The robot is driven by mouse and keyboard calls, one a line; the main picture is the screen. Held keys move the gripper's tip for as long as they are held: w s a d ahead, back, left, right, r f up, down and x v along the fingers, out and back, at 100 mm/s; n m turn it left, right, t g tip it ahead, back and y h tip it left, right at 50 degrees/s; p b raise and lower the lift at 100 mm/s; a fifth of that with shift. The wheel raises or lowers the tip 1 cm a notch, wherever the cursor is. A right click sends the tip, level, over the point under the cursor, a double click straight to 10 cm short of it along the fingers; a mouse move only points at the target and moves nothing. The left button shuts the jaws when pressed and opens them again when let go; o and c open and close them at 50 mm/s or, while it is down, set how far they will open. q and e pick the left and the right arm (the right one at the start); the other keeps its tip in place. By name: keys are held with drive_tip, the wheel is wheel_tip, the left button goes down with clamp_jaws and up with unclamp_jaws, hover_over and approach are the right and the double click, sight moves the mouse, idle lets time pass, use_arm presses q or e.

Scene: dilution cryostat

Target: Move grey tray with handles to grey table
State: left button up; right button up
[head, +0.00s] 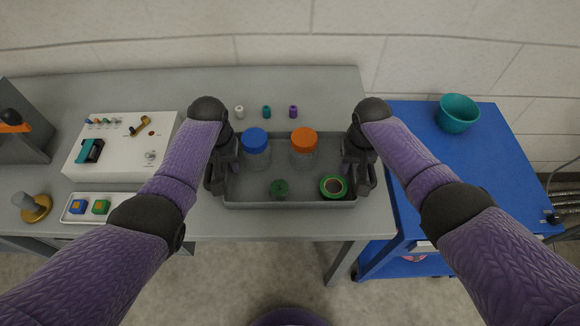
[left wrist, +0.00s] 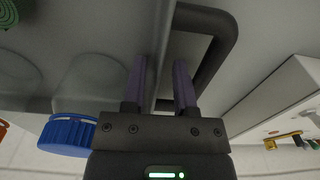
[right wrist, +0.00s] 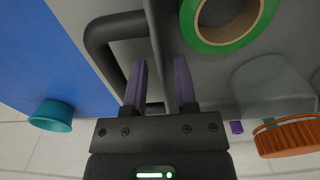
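The grey tray with handles (head: 290,204) sits on the grey table (head: 300,224), near its front right part. It holds a blue-lidded jar (head: 256,142), an orange-lidded jar (head: 303,142), a green tape roll (head: 333,187) and a small dark green item (head: 279,188). My left gripper (left wrist: 160,75) is at the tray's left end, its fingers apart on either side of the tray's wall beside a dark handle (left wrist: 232,40). My right gripper (right wrist: 160,75) is at the right end, its fingers likewise apart astride the wall, beside the other handle (right wrist: 95,45).
A blue cart (head: 410,165) with a teal bowl (head: 457,114) stands at the right. A white control box (head: 115,150) and a small white tray (head: 75,217) are left. Three small spools, one of them teal (head: 266,112), stand behind the tray.

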drive_tip(key=shift+a, duration=0.1)
drive_tip(key=shift+r, duration=0.2)
use_arm(q)
wheel_tip(320, 180, up, 12)
drive_tip(key=shift+s, duration=0.25)
use_arm(e)
wheel_tip(320, 180, up, 12)
drive_tip(key=shift+s+f, duration=0.15)
drive_tip(key=shift+s, duration=0.1)
